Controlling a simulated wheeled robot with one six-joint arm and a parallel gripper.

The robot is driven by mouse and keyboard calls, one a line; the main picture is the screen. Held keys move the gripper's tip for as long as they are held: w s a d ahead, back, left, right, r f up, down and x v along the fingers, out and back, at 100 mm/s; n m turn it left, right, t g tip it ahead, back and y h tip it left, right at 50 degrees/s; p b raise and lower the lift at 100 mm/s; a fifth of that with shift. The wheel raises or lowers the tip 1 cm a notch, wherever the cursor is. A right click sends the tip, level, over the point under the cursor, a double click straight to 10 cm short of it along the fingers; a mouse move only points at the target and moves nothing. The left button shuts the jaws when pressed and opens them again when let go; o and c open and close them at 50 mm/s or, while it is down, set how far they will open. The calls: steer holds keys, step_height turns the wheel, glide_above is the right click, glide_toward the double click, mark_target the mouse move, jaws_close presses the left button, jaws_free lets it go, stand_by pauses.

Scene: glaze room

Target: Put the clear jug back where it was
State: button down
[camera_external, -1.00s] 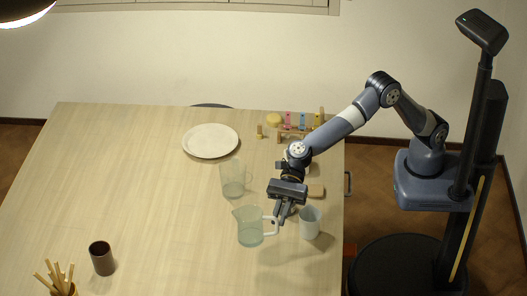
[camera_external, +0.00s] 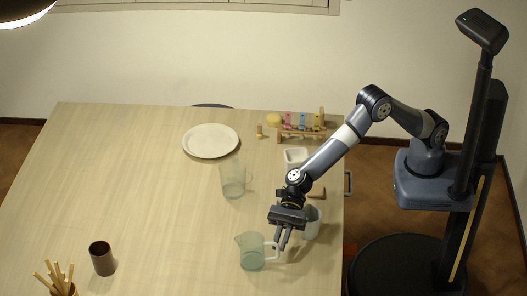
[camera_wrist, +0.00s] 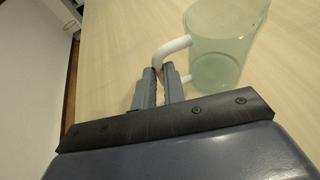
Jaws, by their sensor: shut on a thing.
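A clear, slightly greenish jug (camera_external: 250,252) with a white handle is at my gripper (camera_external: 282,243), at the front right of the table. In the wrist view, the fingers of my gripper (camera_wrist: 157,88) are shut on the handle of the jug (camera_wrist: 222,48). The jug is upright, its spout to the left in the outside view. It is low over the table or on it; I cannot tell which. A second clear jug (camera_external: 232,181) stands further back, left of my arm.
A white cup (camera_external: 312,224) stands close behind my gripper, partly hidden. A white plate (camera_external: 210,141), a rack with coloured pieces (camera_external: 302,124) and a white square dish (camera_external: 295,156) are at the back. A brown cup (camera_external: 102,258) is front left. The table's middle left is clear.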

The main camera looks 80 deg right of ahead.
steer(key=c, duration=1.9)
jaws_free()
steer(key=shift+f, duration=0.2)
steer(key=shift+c, duration=0.2)
steer(key=o, duration=0.5)
steer(key=shift+r, duration=0.1)
steer(key=shift+c, duration=0.2)
steer(key=shift+r, duration=0.2)
steer(key=shift+d, duration=0.35)
steer(key=b+v, duration=0.2)
steer(key=v, duration=0.9)
steer(key=shift+s+b, duration=0.15)
steer(key=shift+b, duration=0.2)
steer(key=shift+o, duration=0.2)
steer(key=shift+d+r, duration=0.1)
steer(key=shift+r, duration=0.05)
